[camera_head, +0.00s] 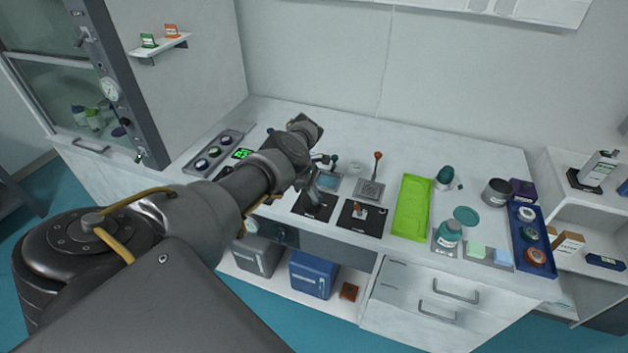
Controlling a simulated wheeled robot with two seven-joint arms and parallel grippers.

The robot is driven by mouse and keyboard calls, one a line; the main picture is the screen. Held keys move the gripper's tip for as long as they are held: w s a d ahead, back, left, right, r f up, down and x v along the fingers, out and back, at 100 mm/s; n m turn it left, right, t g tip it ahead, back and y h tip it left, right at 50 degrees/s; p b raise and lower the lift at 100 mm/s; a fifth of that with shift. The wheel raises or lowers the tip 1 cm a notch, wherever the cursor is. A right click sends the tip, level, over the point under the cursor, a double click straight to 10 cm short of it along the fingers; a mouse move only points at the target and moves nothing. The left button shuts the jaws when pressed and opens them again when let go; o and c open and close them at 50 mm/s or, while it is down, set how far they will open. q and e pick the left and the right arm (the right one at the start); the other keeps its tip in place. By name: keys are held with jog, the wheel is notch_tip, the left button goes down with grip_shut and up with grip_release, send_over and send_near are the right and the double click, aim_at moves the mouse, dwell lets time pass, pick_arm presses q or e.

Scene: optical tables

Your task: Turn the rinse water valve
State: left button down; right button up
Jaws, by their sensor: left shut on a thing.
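My left arm comes in from the left and reaches over the white bench. My left gripper (314,188) points down beside a small blue-grey basin (328,183), over the back of a black pad (314,209). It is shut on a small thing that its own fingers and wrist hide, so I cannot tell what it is. A small dark fitting with a teal knob (334,158) stands just behind the basin, close to the gripper; it may be the rinse water valve, but it is too small to be sure. My right gripper is not in view.
A drain grate (369,189) with an orange-topped stick (377,160) lies right of the basin. A second black pad (350,226) and a green tray (411,207) follow. Bottles, a pot (496,192) and a blue tray (532,263) fill the right end. The back of the bench is clear.

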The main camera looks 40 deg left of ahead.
pick_arm(q)
jog(key=shift+m, duration=0.6)
jog(key=c, duration=1.6)
grip_release()
jog(key=shift+o, duration=0.2)
jog(key=shift+r, duration=0.1)
jog(key=v, duration=0.5)
jog(key=shift+w+a+r, duration=0.15)
jog(key=shift+r, duration=0.05)
jog(key=p+v, duration=0.3)
jog(key=v, duration=0.2)
jog(key=shift+p, duration=0.4)
